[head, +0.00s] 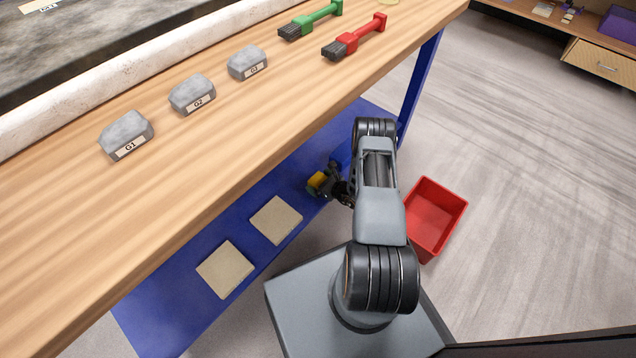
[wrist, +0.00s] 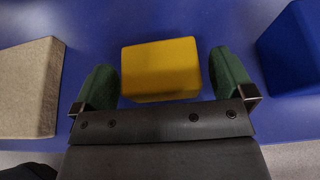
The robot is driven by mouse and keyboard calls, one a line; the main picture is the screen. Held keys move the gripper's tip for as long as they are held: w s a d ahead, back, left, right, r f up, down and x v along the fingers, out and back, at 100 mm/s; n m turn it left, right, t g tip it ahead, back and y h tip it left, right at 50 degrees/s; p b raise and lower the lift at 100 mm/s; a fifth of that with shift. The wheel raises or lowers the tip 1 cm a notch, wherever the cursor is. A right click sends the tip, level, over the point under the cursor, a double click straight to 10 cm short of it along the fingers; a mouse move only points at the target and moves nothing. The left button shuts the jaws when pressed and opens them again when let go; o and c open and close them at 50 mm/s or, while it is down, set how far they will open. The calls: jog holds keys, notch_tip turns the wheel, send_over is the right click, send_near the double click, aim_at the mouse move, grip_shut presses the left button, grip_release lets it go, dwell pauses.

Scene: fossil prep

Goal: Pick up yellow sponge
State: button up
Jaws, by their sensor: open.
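The yellow sponge (wrist: 160,68) is a small block lying on the blue lower shelf. In the wrist view it sits between the two green fingers of my gripper (wrist: 172,78), with a thin gap visible on each side. My gripper is open, and its fingers straddle the sponge. In the head view my gripper (head: 316,186) reaches in under the wooden table, and a bit of the yellow sponge (head: 317,179) shows there. Most of the sponge is hidden in that view by my gripper.
A beige block (wrist: 28,88) lies left of the sponge and a blue block (wrist: 292,50) right. Beige slabs (head: 276,221) lie on the blue shelf (head: 180,300). The wooden tabletop (head: 250,120) overhangs the shelf. A red bin (head: 436,215) stands on the floor.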

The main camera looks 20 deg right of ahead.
aim_at(320, 180)
jog(key=shift+c, duration=0.2)
jog(key=c, duration=0.9)
jog(key=shift+o, duration=0.2)
notch_tip(320, 180, up, 4)
jog(key=shift+f+p, duration=0.15)
jog(key=shift+p, duration=0.7)
jog(key=w+d+r+p+v, duration=0.1)
jog(key=p+v, duration=0.1)
jog(key=v, duration=0.6)
jog(key=w+r+p+v, duration=0.1)
jog(key=r+p+v, duration=0.1)
jog(key=v, duration=0.6)
jog(key=shift+s+d+p, duration=0.15)
jog(key=shift+d+p, duration=0.4)
jog(key=shift+p, duration=0.2)
